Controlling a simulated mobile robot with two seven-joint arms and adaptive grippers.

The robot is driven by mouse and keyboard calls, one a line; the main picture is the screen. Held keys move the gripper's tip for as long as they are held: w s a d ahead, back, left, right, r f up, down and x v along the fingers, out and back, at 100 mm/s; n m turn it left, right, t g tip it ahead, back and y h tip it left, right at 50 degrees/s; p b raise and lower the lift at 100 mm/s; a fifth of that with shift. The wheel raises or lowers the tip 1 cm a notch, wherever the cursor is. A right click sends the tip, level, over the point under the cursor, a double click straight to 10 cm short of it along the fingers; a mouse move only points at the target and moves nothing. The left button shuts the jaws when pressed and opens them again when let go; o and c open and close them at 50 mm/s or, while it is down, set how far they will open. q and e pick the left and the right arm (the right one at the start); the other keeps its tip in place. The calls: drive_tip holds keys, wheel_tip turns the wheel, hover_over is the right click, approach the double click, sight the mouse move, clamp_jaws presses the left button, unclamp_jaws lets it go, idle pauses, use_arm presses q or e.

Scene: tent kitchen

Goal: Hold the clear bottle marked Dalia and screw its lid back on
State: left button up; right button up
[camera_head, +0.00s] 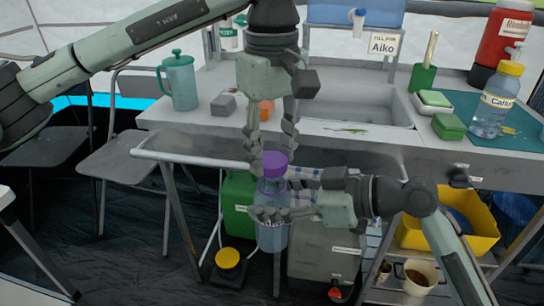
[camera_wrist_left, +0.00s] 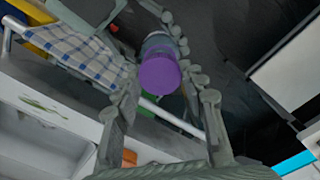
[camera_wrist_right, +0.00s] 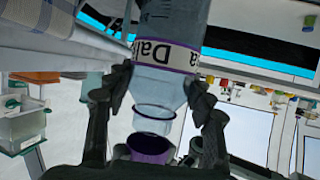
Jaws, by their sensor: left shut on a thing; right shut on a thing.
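The clear bottle marked Dalia (camera_wrist_right: 165,50) has a white label with purple edges; in the head view the bottle (camera_head: 272,238) is upright in front of the counter. My right gripper (camera_head: 268,213) is shut around its body. The purple lid (camera_head: 274,163) is at the bottle's mouth, between the fingertips of my left gripper (camera_head: 272,158), which comes down from above and is shut on it. The lid also shows in the left wrist view (camera_wrist_left: 160,75) and the right wrist view (camera_wrist_right: 150,149).
The counter (camera_head: 210,118) with a rail lies just behind the bottle. On it stand a green jug (camera_head: 180,82), an orange item (camera_head: 266,109), green-and-white boxes (camera_head: 433,101) and a yellow-lidded bottle (camera_head: 495,103). A checked cloth (camera_wrist_left: 78,42) hangs close by. A yellow crate (camera_head: 410,236) is below right.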

sight(272, 159)
use_arm(q)
drive_tip(key=shift+f, duration=0.9)
drive_tip(key=shift+f, duration=0.6)
drive_tip(key=m, duration=0.5)
drive_tip(key=shift+m, duration=0.4)
drive_tip(key=m, duration=1.3)
drive_tip(key=shift+m, duration=0.3)
